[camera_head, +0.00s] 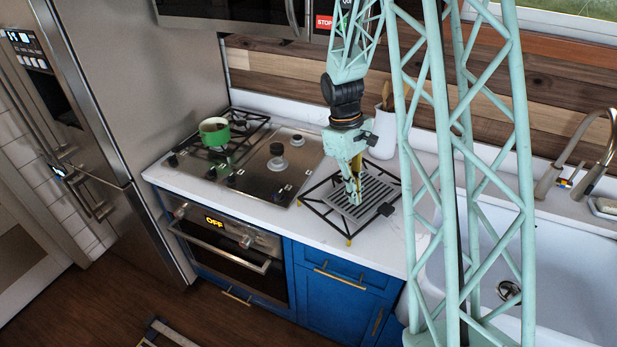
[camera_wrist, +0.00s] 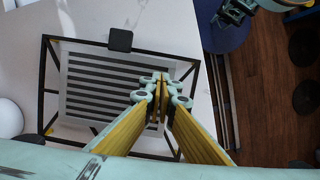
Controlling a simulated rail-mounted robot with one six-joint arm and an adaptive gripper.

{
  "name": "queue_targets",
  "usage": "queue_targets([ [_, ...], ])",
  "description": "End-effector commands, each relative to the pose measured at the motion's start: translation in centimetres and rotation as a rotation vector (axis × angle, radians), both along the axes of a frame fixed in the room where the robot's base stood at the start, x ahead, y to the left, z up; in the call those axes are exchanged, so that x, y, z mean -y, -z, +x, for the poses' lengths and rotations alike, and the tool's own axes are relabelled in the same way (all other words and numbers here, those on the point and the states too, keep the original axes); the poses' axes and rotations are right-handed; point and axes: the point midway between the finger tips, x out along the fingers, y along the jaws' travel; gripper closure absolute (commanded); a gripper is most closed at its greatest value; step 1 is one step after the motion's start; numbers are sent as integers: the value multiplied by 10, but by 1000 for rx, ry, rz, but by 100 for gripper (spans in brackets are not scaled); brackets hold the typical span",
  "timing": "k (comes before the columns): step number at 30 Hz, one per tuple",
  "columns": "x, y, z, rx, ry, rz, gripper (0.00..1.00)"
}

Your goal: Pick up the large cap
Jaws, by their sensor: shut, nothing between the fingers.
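What looks like the large cap (camera_head: 277,149) is a dark round piece at the burner in the middle of the steel cooktop (camera_head: 244,188), in the head view. A smaller round burner piece (camera_head: 297,140) is behind it to the right. My gripper (camera_head: 354,196) points down over the counter, right of the cooktop and apart from the cap. It also shows in the wrist view (camera_wrist: 163,98), with its fingertips together and nothing between them. The cap cannot be made out in the wrist view.
A black grate (camera_head: 312,198) with a slatted grey plate (camera_head: 368,192) lies on the counter under my gripper; it also shows in the wrist view (camera_wrist: 110,48). A green pot (camera_head: 214,132) stands on the cooktop's left grate. A white utensil holder (camera_head: 383,140) stands behind; a sink (camera_head: 560,265) is right.

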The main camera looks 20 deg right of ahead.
Motion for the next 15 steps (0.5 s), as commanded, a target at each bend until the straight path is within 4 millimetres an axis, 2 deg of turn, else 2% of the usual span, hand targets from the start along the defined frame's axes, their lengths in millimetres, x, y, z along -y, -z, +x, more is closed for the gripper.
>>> queue_targets([
  [6,4,9,1,-10,-8,4,100],
  [15,4,9,1,-11,-8,4,100],
])
